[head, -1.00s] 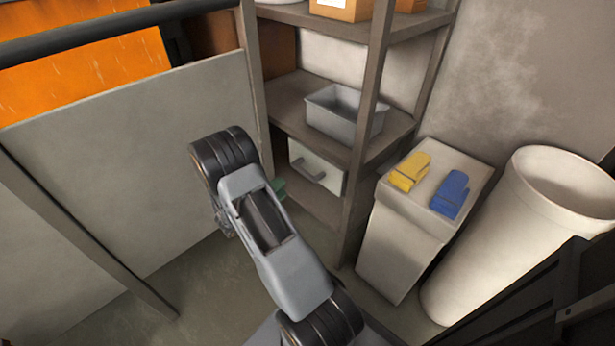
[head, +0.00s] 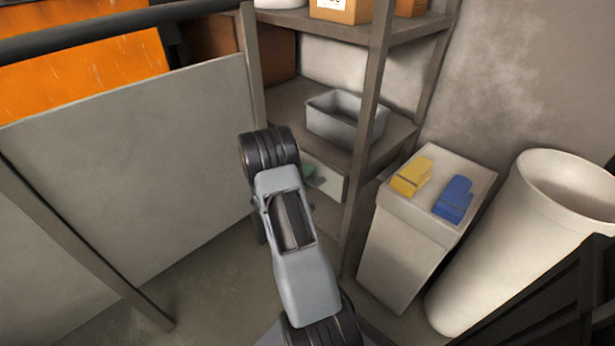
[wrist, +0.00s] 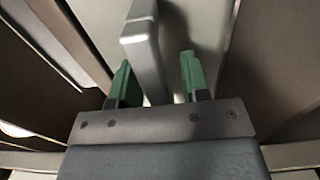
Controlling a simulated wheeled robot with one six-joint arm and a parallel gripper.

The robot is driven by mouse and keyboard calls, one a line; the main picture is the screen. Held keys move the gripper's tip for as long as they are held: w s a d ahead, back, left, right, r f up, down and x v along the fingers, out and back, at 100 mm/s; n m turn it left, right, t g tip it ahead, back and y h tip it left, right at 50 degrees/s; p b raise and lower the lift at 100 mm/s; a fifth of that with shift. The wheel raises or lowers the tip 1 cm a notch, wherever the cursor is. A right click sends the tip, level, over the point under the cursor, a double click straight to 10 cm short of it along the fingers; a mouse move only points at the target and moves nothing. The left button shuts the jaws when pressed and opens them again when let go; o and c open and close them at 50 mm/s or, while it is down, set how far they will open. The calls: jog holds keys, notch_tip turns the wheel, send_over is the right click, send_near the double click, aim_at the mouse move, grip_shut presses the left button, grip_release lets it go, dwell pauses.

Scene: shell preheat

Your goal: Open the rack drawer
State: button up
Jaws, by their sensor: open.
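The rack drawer (head: 331,183) is a pale box front under the middle shelf of the rack, partly hidden behind my arm in the head view. In the wrist view its pale front (wrist: 190,30) fills the upper middle, and its grey bar handle (wrist: 142,48) stands out from it. My gripper (wrist: 155,82) is open, with green fingers on either side of the handle's near end. The handle is closer to the left finger; I cannot tell whether they touch.
A grey bin (head: 345,122) sits on the shelf above the drawer. A rack post (head: 368,130) stands just right of the drawer. A pale box with yellow (head: 411,176) and blue (head: 454,196) cloths and a white barrel (head: 520,235) stand further right. A grey panel (head: 130,180) is at left.

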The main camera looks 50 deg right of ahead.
jog(key=shift+c, duration=0.3)
grip_shut()
dwell(0.3)
